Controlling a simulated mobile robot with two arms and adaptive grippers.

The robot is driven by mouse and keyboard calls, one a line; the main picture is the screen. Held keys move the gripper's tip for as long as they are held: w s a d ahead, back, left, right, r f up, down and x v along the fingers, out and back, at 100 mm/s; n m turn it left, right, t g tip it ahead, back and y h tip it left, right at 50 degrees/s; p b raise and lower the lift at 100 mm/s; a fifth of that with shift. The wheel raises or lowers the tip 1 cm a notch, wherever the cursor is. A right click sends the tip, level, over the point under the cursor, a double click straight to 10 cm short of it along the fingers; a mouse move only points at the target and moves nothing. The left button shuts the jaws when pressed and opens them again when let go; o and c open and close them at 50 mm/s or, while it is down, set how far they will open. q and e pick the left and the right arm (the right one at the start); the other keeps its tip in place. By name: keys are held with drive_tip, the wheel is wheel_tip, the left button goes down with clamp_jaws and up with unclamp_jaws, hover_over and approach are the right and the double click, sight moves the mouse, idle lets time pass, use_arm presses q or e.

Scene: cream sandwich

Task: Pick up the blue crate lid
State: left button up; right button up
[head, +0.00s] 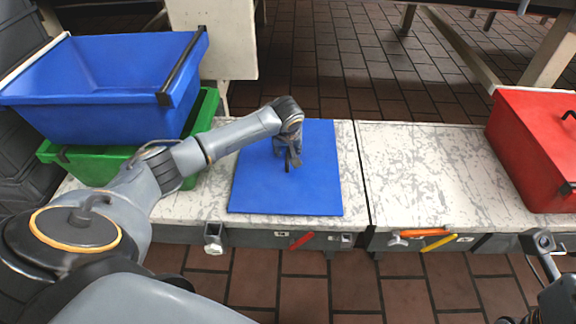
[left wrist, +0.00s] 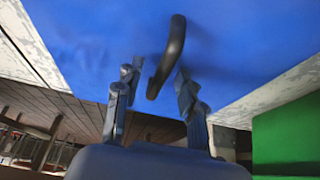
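The blue crate lid (head: 315,195) lies flat on the white scuffed table, in the middle of the head view. It fills the top of the left wrist view (left wrist: 90,40). Its black curved handle (left wrist: 170,55) stands up from it. My left gripper (head: 292,163) is over the lid, pointing down at the handle. In the left wrist view its two fingers (left wrist: 157,80) are spread, one on each side of the handle, with gaps showing. Part of my right arm shows at the lower right of the head view; its fingers do not show.
A blue crate (head: 110,95) sits on a green crate (head: 100,165) at the left of the table (head: 430,180). A red crate (head: 535,150) stands at the right end. The table between the lid and the red crate is clear. Coloured handles (head: 425,233) show along the front edge.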

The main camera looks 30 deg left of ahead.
use_arm(q)
drive_tip(key=shift+w+f, duration=0.15)
drive_tip(key=shift+f, duration=0.3)
clamp_jaws()
drive_tip(key=shift+r, duration=0.1)
